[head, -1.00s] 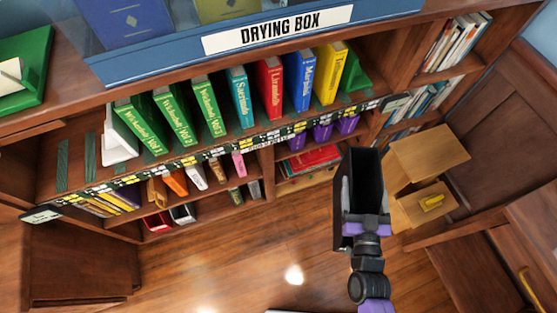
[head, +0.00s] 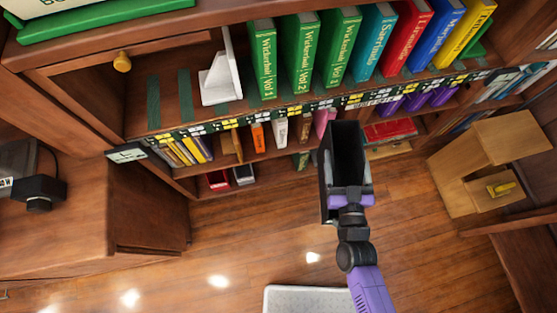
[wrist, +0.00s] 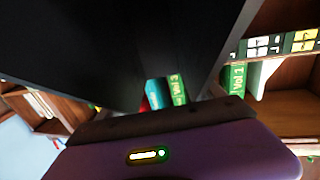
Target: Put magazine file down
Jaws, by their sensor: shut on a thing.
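The black magazine file (head: 346,150) is an open-topped box at the end of my arm in the head view. My gripper (head: 347,190) is shut on its near side and holds it up in front of the bookcase, over the floor. In the wrist view the file (wrist: 120,45) is a large dark surface that fills the upper left and hides much of the bookcase. The purple body of my gripper (wrist: 180,155) shows at the bottom there; the fingertips are hard to make out.
A bookcase shelf (head: 205,118) holds several upright coloured books (head: 300,55) and a white bookend (head: 222,75). Striped bare shelf lies left of the bookend. A wooden stand (head: 490,160) with a drawer is at right. A pale mat (head: 305,299) lies on the open floor.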

